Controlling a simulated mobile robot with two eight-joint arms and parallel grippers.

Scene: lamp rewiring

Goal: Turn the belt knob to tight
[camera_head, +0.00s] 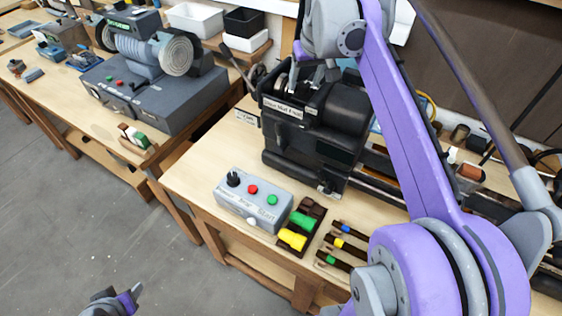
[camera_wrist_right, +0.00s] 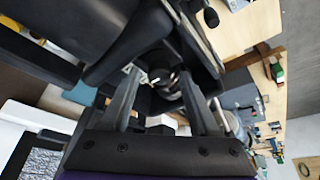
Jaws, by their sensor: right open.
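The black machine (camera_head: 318,130) stands on the wooden bench, with a white label on its front top edge. My right gripper (camera_head: 308,76) reaches down over the top left of this machine. In the right wrist view its two fingers (camera_wrist_right: 163,92) are apart. A small dark round part (camera_wrist_right: 165,82), which looks like the belt knob, shows between and beyond the fingertips. I cannot tell whether the fingers touch it, nor read its setting. My left gripper (camera_head: 122,300) hangs low over the floor at the bottom left, away from the bench; its jaws are unclear.
A grey control box (camera_head: 253,200) with a black knob, red button and green button stands in front of the machine. Green and yellow parts (camera_head: 298,232) lie beside it. A grey grinder-like machine (camera_head: 145,90) stands on the left bench. My right arm covers the right side.

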